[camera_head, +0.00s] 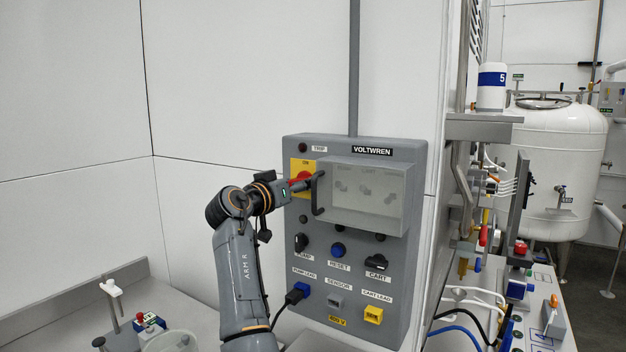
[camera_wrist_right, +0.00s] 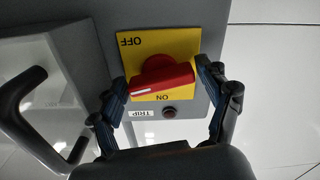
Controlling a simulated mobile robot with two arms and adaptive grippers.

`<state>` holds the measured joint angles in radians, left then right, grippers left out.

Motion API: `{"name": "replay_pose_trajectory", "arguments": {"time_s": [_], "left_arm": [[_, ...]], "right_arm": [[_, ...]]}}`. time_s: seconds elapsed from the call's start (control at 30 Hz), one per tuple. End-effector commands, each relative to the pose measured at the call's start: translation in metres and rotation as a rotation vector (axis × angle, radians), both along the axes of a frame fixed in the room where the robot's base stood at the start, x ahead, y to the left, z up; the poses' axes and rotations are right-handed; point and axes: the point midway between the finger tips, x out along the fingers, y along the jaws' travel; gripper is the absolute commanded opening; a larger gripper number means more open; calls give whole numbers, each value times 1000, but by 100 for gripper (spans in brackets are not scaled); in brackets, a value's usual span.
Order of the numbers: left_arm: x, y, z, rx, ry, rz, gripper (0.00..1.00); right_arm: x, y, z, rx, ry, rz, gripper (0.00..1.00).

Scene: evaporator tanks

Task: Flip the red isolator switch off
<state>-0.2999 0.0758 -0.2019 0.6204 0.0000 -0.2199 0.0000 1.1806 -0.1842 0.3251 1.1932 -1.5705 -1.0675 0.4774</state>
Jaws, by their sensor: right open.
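The red isolator switch (camera_wrist_right: 160,77) is a red rotary knob on a yellow plate (camera_wrist_right: 188,46) marked OFF and ON. In the wrist view OFF is above the knob and ON below it. The knob's handle lies nearly crosswise, slightly tilted, with its white mark at the left end. My right gripper (camera_wrist_right: 162,82) is open, with one finger on each side of the knob, close to its ends. I cannot tell whether they touch it. In the head view the right gripper (camera_head: 297,186) partly hides the red switch (camera_head: 304,177). My left gripper is not in view.
The switch is on a grey control panel (camera_head: 409,252). Right beside it is a clear cover (camera_head: 375,205) with a dark handle (camera_head: 318,194). Below are black knobs, a blue RESET button (camera_head: 338,250) and lead sockets. A TRIP lamp (camera_wrist_right: 169,112) sits near the plate.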

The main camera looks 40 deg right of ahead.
Motion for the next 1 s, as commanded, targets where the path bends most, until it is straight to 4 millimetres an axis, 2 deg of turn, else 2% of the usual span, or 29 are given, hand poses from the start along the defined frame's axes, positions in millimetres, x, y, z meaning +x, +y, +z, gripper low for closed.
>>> {"name": "replay_pose_trajectory", "arguments": {"time_s": [0.37, 0.6, 0.73, 1.0], "left_arm": [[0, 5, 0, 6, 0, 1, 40], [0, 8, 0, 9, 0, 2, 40], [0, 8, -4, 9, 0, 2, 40], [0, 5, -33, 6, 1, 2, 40]], "right_arm": [[1, 3, 0, 0, 0, 1, 77], [1, 3, 0, 0, 0, 1, 36], [1, 2, -2, 5, -15, 0, 36], [0, 2, -3, 80, -201, 0, 36]]}}
